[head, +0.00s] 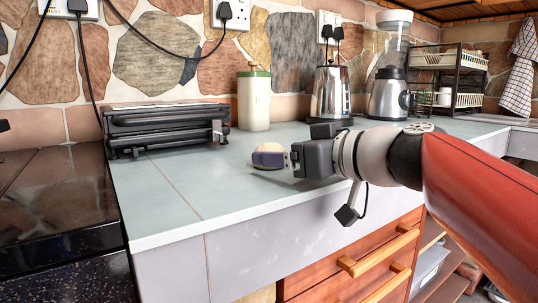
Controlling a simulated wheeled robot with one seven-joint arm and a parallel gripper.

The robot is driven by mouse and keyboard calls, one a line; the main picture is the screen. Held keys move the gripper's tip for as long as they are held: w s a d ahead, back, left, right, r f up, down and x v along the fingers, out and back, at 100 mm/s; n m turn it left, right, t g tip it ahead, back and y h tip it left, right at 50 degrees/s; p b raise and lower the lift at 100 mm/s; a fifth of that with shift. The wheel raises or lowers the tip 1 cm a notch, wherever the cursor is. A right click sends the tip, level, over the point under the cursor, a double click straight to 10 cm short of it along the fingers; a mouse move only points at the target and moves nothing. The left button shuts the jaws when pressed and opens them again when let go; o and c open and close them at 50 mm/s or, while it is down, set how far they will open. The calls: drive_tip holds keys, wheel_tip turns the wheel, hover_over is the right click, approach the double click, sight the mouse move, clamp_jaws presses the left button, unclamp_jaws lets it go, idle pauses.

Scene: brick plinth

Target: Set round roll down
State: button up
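A pale, rounded roll (270,148) shows at the tip of my gripper (268,157), on the grey-green counter (225,190) or just above it. The purple near finger covers its front, so only its top shows. The far finger is hidden behind the roll, so I cannot tell whether the fingers press on it. A small shadow lies close beneath the finger. My gripper reaches in from the right, low over the counter.
A black press-like appliance (165,128) stands at the left, beside a dark hob (60,195). A cream canister (253,100), steel kettle (331,92) and blender (390,85) stand behind. The counter is clear between the appliance and my gripper, and towards the front edge.

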drive_tip(key=shift+x, duration=0.8)
drive_tip(key=c, duration=1.1)
drive_tip(key=shift+r, duration=0.1)
